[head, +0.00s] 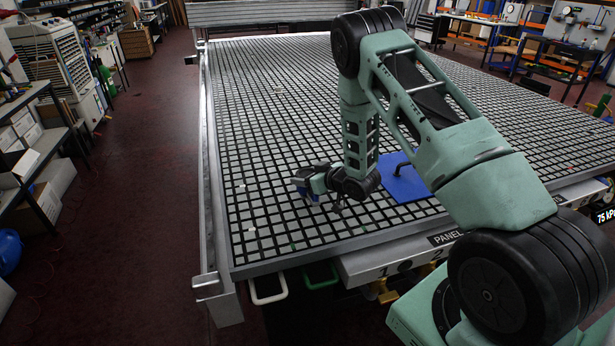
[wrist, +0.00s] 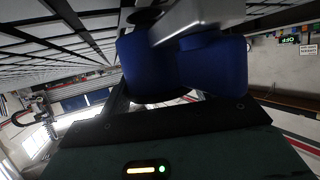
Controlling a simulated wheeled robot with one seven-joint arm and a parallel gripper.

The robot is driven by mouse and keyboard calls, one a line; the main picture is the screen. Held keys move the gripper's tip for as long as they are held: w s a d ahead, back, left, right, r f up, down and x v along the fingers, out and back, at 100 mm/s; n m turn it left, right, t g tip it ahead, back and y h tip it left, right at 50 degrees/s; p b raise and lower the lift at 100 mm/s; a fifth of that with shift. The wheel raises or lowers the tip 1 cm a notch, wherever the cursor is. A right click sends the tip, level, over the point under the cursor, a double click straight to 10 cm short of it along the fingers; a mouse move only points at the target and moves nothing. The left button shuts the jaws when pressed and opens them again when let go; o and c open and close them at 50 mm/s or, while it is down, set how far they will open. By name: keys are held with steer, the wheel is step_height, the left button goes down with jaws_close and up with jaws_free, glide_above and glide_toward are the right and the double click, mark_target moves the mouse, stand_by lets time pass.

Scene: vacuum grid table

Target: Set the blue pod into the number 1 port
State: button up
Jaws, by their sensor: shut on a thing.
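My gripper (head: 316,186) is low over the grid table, left of the blue panel, and it is shut on the blue pod (head: 304,187). The pod is small and partly hidden by the fingers in the head view. In the wrist view the blue pod (wrist: 148,72) fills the upper middle, with a grey metal piece across its top. The number 1 port (head: 405,267) shows as a dark round spot beside the "1" mark on the table's front edge. It lies to the right of and nearer than my gripper, well apart from the pod.
A blue panel (head: 406,189) with a black handle lies on the grid table (head: 290,110), right of my gripper. The table's left and far parts look mostly clear.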

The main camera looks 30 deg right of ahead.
steer(key=shift+f+b, duration=0.6)
steer(key=shift+b, duration=0.15)
stand_by(0.7)
stand_by(0.4)
steer(key=o, duration=1.3)
steer(key=shift+c, duration=0.2)
steer(key=shift+s, duration=0.1)
steer(key=b+v, duration=0.3)
steer(key=v, duration=1.4)
steer(key=shift+s, duration=0.15)
